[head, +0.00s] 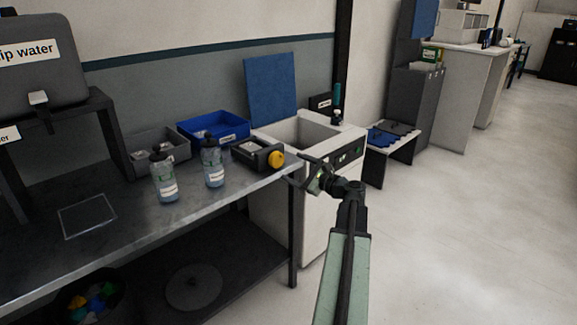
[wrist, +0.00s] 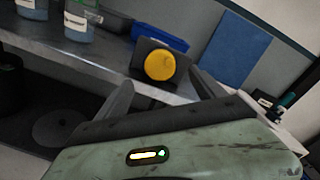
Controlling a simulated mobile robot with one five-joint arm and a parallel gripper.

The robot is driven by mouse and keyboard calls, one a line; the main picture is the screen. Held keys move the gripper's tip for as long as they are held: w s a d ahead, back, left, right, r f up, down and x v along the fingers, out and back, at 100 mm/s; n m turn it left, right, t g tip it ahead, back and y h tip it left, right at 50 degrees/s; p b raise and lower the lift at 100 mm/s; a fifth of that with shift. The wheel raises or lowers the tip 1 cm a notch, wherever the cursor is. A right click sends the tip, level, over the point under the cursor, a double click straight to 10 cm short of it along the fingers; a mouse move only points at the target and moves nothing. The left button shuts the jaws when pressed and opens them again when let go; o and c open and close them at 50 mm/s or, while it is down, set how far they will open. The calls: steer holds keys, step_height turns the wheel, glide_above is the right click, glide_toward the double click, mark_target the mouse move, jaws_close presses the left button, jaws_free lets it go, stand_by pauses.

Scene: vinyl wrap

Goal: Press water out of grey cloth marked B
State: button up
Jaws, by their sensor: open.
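I cannot make out a cloth with a readable B. A grey, flat cloth-like piece (head: 398,128) lies on the low white bench at right, beside a blue one (head: 380,138); its marking is too small to read. My gripper (head: 296,169) is open and empty by the front right corner of the metal table. A dark box with a round yellow knob (head: 275,159) sits just beyond it on that corner. In the wrist view the yellow knob (wrist: 160,65) shows between and beyond my two spread fingers (wrist: 162,80).
Two labelled bottles (head: 213,163) stand on the metal table (head: 120,222). Behind them are a blue bin (head: 215,128) and a grey bin (head: 160,148). A white sink unit (head: 325,175) with a raised blue lid (head: 270,88) adjoins the table. The floor at right is clear.

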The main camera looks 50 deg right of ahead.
mark_target(279, 162)
steer(key=w+m, duration=0.2)
steer(key=w+m+b, duration=0.1)
steer(key=w+m, duration=0.4)
steer(key=w, duration=0.1)
steer(key=shift+w+d+f+m+h+b, duration=0.15)
steer(key=shift+f+m+h+b, duration=0.15)
steer(key=shift+f, duration=0.1)
stand_by(0.3)
